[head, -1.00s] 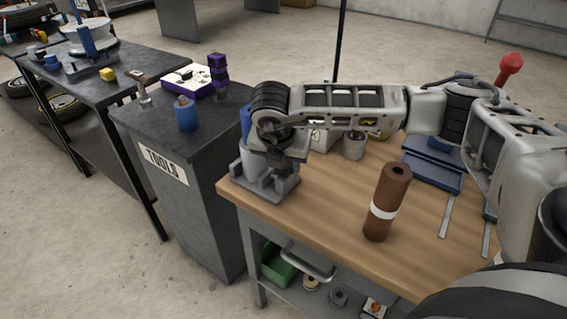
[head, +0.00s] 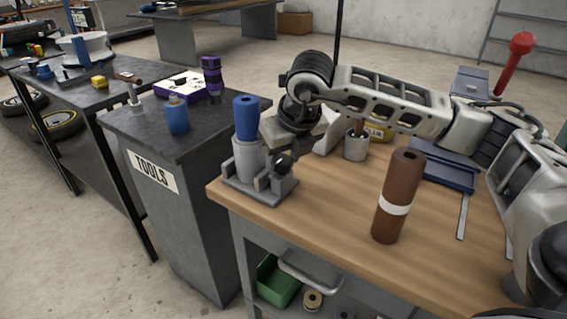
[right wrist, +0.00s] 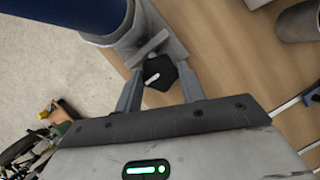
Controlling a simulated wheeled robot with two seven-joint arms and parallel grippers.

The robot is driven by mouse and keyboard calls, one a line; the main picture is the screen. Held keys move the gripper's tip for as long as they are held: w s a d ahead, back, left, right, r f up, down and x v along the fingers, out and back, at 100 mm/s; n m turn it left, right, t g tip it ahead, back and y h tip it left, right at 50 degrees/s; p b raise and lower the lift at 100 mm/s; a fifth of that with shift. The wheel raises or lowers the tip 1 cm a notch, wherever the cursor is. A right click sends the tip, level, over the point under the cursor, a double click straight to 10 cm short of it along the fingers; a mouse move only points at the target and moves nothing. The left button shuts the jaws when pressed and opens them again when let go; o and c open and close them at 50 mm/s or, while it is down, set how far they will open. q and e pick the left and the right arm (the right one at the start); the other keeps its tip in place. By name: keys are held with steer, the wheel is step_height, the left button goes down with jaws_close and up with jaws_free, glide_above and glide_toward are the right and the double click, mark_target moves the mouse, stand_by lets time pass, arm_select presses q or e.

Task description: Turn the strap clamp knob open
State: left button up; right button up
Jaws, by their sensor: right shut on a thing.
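The strap clamp (head: 247,165) is a grey holder on a flat base at the workbench's left corner. It stands upright around a blue cylinder (head: 246,120). Its dark knob (head: 283,162) sits on the right side of the clamp and shows as a black faceted knob with a white mark in the right wrist view (right wrist: 160,73). My right gripper (right wrist: 161,82) is shut on the knob, one finger on each side. In the head view my right gripper (head: 285,158) reaches the knob from the right, its fingertips partly hard to make out. My left gripper is not in view.
A brown cylinder with a white band (head: 398,196) stands on the wooden workbench (head: 340,225). A grey cup (head: 356,146) and a blue tray (head: 440,172) are behind it. A tool cabinet (head: 190,215) stands close on the left, with a blue bottle (head: 176,115) on it.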

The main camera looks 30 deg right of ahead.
steer(key=shift+d+n, duration=0.1)
steer(key=shift+n, duration=0.4)
steer(key=o, duration=1)
steer(key=shift+c, duration=0.2)
steer(key=v, duration=1.6)
steer(key=shift+d+p, duration=0.25)
steer(key=shift+p, duration=0.1)
